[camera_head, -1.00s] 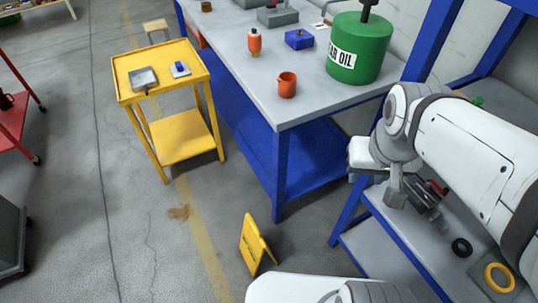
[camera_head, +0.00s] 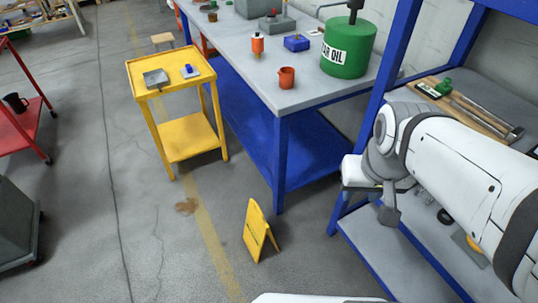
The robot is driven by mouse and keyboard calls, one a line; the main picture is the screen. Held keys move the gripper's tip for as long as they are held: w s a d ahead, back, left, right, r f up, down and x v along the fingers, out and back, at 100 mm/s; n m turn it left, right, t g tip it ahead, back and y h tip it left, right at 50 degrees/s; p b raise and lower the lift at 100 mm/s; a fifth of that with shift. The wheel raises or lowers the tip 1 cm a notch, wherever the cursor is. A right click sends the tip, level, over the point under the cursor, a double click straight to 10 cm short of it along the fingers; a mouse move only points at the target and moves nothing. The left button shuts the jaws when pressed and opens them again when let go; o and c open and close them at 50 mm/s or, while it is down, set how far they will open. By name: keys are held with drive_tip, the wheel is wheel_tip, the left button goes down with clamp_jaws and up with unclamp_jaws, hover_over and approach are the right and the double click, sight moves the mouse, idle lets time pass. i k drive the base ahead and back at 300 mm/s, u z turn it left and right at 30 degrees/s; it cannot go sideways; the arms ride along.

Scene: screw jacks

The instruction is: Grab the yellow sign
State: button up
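The yellow sign (camera_head: 258,231) is a folding floor sign. It stands upright on the grey concrete floor, in the lower middle of the head view, in front of the blue workbench. My arm comes in from the right, in front of the blue shelf. My gripper (camera_head: 390,212) hangs at the arm's end, to the right of the sign and apart from it. The gripper is small and partly hidden by the arm, so its fingers cannot be made out.
A yellow cart (camera_head: 170,73) stands left of the workbench (camera_head: 290,97), which holds a green oil can (camera_head: 348,50) and an orange cup (camera_head: 286,78). A blue-framed shelf (camera_head: 362,240) is on the right. The floor (camera_head: 150,250) left of the sign is clear.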

sight(256, 230)
drive_tip(key=u, duration=0.1)
drive_tip(key=i, duration=0.9)
drive_tip(key=z, duration=0.05)
